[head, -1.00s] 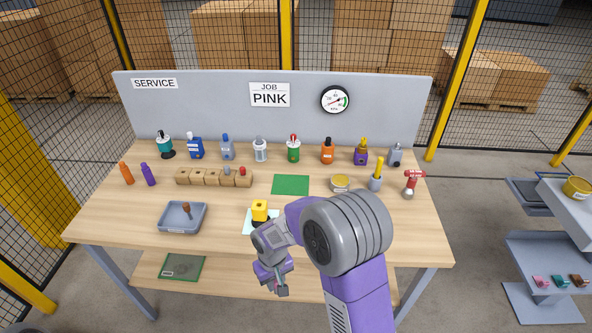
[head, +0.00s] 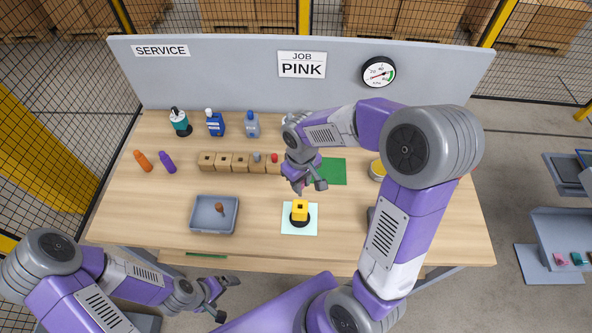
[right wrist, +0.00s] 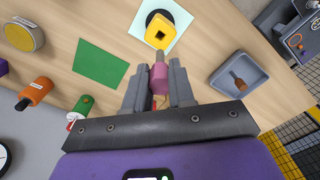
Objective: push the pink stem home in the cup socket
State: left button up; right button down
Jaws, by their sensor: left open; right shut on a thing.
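The pink stem (right wrist: 159,78) is held between the fingers of my right gripper (right wrist: 160,92), with its narrow grey end pointing away from the gripper. The cup socket is a yellow block (head: 300,207) with a square hole, on a black round base (head: 299,220). It also shows in the right wrist view (right wrist: 175,22). In the head view my right gripper (head: 303,186) is above and just behind the block. The stem's end appears apart from the hole. My left gripper (head: 228,298) is open and empty, in front of the table's near edge.
The cup stands on a pale mat (head: 287,228). A grey tray (head: 196,222) with a brown-topped piece lies to the left. A wooden block row (head: 223,161) and a green mat (head: 333,172) lie behind. Several bottles stand at the back.

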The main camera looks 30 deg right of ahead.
aim_at(301, 195)
jog(key=shift+s, duration=0.3)
jog(key=shift+w+f+b, duration=0.15)
jog(key=shift+f+b, duration=0.2)
jog(key=shift+f, duration=0.05)
notch_tip(301, 195, down, 6)
jog(key=b, duration=0.4)
jog(key=shift+r+b, duration=0.15)
jog(key=shift+b, duration=0.25)
jog(key=shift+f, duration=0.25)
jog(key=shift+f, duration=0.3)
dwell(0.6)
jog(key=shift+f, duration=0.45)
jog(key=shift+f, duration=0.3)
